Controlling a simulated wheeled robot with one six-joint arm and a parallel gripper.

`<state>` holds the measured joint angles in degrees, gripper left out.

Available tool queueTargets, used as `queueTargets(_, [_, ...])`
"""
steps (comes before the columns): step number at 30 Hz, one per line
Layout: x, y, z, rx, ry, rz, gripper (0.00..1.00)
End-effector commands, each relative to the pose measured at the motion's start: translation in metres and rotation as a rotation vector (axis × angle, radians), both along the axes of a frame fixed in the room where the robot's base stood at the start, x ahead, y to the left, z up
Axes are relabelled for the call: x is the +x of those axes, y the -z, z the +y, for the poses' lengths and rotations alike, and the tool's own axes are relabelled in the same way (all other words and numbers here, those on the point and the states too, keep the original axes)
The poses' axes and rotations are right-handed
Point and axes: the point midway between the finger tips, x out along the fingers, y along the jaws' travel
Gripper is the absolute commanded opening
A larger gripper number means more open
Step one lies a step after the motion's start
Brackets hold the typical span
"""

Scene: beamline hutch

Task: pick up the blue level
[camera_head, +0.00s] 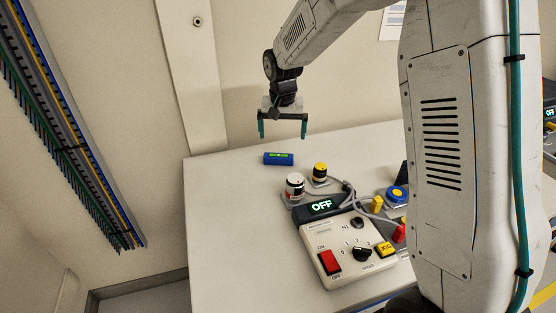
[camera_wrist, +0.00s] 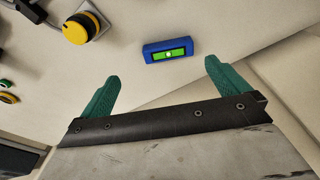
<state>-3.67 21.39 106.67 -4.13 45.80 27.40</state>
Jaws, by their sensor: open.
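The blue level (camera_head: 278,158) is a small blue block with a green window on top. It lies on the white table near its back left part in the head view. It also shows in the wrist view (camera_wrist: 168,58), beyond and between the two green fingers. My gripper (camera_head: 283,131) hangs pointing down above the table, over and a little behind the level. In the wrist view my gripper (camera_wrist: 160,80) is open and empty, its fingers wide apart and not touching the level.
The table (camera_head: 225,230) is clear left of the level.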

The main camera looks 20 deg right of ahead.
Motion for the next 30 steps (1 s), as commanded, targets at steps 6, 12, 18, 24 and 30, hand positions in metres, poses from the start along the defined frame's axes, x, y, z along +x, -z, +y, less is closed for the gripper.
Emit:
queueTargets(6, [0.024, 0.032, 0.005, 0.001, 0.024, 0.001, 1.00])
queueTargets(12, [0.028, 0.054, 0.005, 0.002, 0.026, 0.001, 1.00])
queueTargets(18, [0.029, 0.072, 0.004, 0.001, 0.026, 0.000, 1.00])
queueTargets(24, [0.031, 0.102, 0.002, 0.001, 0.026, 0.002, 1.00])
queueTargets(30, [0.032, 0.110, 0.001, 0.002, 0.026, -0.002, 1.00])
